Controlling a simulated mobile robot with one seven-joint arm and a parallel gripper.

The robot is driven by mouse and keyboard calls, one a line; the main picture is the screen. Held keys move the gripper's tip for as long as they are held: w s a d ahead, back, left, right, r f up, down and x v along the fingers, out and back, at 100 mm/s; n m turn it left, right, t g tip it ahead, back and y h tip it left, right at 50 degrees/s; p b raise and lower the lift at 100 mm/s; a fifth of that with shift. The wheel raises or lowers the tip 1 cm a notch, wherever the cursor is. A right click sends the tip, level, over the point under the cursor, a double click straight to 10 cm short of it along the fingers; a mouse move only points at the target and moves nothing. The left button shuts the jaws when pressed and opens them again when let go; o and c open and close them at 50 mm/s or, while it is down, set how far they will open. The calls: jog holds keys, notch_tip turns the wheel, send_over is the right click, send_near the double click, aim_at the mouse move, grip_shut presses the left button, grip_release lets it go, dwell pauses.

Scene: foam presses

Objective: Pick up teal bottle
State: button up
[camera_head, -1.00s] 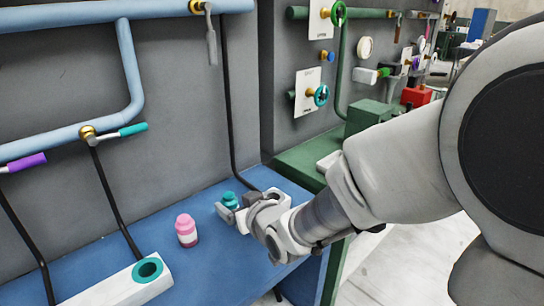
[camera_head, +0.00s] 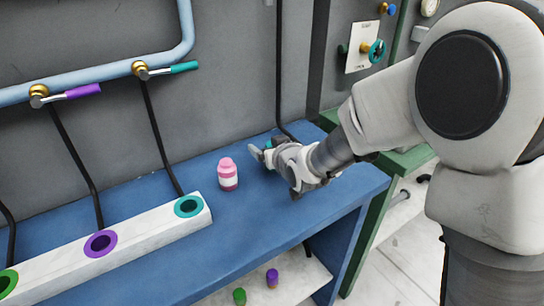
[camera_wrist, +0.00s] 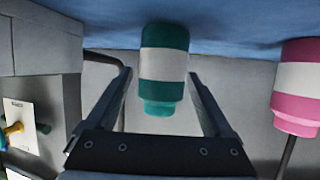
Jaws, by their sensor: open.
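The teal bottle (camera_wrist: 164,64) has a white band and stands on the blue bench (camera_head: 290,205). In the wrist view it appears inverted, in line with the gap between my two fingers, with space showing on both sides. My gripper (camera_wrist: 160,76) is open and empty, its fingers level with the bottle. In the head view my gripper (camera_head: 262,151) is low over the bench and hides most of the bottle; only a small teal bit (camera_head: 269,144) shows. I cannot tell how deep the bottle sits between the fingers.
A pink bottle (camera_head: 228,175) stands left of my gripper; it also shows in the wrist view (camera_wrist: 298,88). A white block (camera_head: 145,229) with coloured ring holes lies at the bench's left. Green (camera_head: 239,296) and purple (camera_head: 272,277) bottles stand on a lower shelf. The front of the bench is clear.

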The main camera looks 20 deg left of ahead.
grip_shut()
dwell(0.3)
